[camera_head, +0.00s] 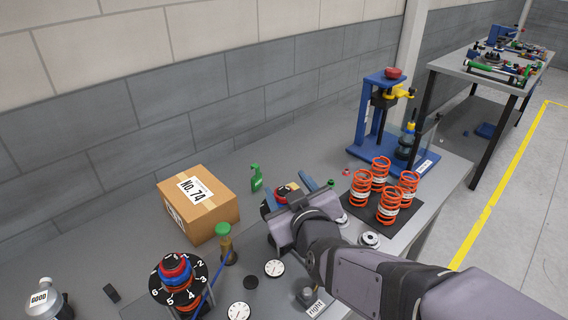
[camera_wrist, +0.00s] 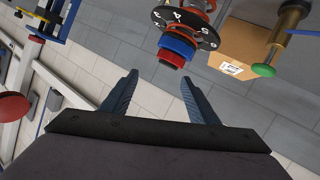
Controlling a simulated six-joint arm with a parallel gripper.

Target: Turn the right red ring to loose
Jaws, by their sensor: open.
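My gripper (camera_head: 290,193) is over the middle of the bench with its two blue fingers apart. In the head view, part of a fixture with a red top (camera_head: 284,188) shows between and behind the fingers; my gripper hides most of it. In the wrist view, the open fingers (camera_wrist: 159,76) point towards a black numbered dial (camera_wrist: 190,24) with a blue ring (camera_wrist: 177,44) and a red ring (camera_wrist: 171,58). The rings appear beyond the fingertips, and nothing is held. Another numbered dial (camera_head: 192,290) with red and blue rings stands at the front left.
A cardboard box (camera_head: 213,215) and a green-capped post (camera_head: 224,240) stand left of my gripper. Orange springs (camera_head: 388,205) on a dark mat and a blue press (camera_head: 372,120) are to the right. Round gauges (camera_head: 274,268) and a "right" label (camera_head: 315,308) lie in front.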

